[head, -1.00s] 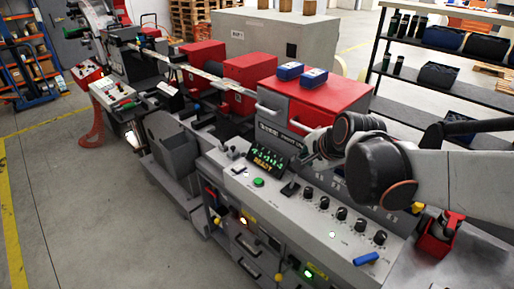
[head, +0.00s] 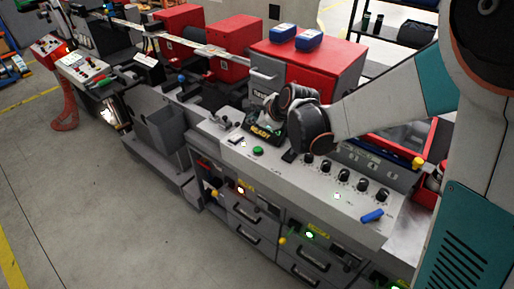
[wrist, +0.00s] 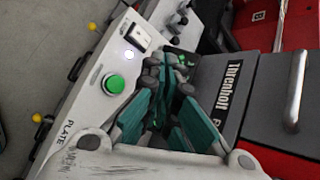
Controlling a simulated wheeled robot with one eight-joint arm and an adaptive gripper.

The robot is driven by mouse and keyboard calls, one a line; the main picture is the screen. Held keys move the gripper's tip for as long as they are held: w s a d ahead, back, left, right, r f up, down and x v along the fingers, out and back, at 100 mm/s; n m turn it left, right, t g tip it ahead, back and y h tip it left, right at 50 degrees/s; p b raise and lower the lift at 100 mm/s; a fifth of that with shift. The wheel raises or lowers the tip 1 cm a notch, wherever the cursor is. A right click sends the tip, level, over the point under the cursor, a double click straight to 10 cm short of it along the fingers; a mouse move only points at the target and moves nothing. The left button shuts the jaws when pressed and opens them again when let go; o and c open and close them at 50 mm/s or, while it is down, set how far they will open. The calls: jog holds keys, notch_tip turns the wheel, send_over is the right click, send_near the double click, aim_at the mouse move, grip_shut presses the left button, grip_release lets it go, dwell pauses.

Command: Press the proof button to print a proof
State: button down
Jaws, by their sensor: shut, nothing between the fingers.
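No label in view lets me tell which button is the proof button.
Black knobs (head: 343,174) line the panel's right half, with a lit white button (head: 337,196) and a blue cylinder (head: 372,215) near them. Small switches (head: 236,141) lie left of the green button. A red-topped cabinet (head: 310,65) stands behind. The floor in front is clear.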

aim_at(256, 150)
jog(key=shift+f, duration=0.1)
notch_tip(256, 150, down, 9)
jog(key=b, duration=0.6)
jog(key=shift+b, duration=0.35)
dwell(1.1)
jog(key=shift+f, duration=0.25)
jog(key=shift+f+b, duration=0.5)
jog(key=shift+b, duration=0.2)
dwell(0.6)
jog(key=shift+r, duration=0.15)
jog(key=shift+r+p, duration=0.55)
jog(key=shift+r, duration=0.25)
